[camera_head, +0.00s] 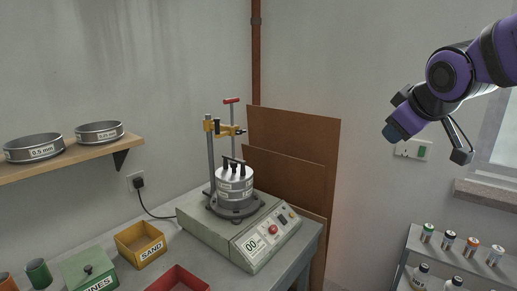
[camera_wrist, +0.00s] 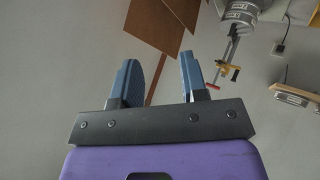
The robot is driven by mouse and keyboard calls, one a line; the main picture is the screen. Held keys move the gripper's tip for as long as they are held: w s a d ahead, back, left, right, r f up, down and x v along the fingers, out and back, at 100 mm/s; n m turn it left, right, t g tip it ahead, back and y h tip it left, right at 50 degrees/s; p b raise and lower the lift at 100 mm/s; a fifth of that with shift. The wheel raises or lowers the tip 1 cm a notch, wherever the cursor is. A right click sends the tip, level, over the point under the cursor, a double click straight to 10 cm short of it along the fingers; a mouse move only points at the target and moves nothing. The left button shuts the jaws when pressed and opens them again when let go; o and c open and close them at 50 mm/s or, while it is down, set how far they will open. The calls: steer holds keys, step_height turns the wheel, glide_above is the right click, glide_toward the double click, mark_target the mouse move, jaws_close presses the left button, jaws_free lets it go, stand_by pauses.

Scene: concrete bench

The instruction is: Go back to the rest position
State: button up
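My purple and black arm reaches in from the upper right of the head view, and my gripper (camera_head: 391,133) hangs in the air before the bare wall, right of the brown boards. In the wrist view my gripper (camera_wrist: 158,68) shows two blue-grey fingers set apart, with nothing between them. It touches nothing. The wrist view looks tilted over, with the boards (camera_wrist: 160,22) and the sieve shaker (camera_wrist: 238,18) at its top edge.
The sieve shaker (camera_head: 268,240) stands on the bench, with a yellow SAND bin (camera_head: 140,244), a red bin (camera_head: 178,280) and a green box (camera_head: 88,270) to its left. A shelf (camera_head: 85,156) holds two sieves. A rack (camera_head: 450,252) with several small jars stands lower right.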

steer(key=s+d+f+m+g, duration=0.1)
steer(key=s+f+m+g, duration=0.1)
steer(key=s, duration=0.8)
steer(key=s+f+m+g, duration=0.2)
steer(key=s+f+m, duration=0.1)
steer(key=s, duration=0.7)
steer(key=shift+s+d+f+m+g+y, duration=0.3)
steer(key=shift+s+d+m, duration=0.1)
steer(key=shift+m, duration=0.5)
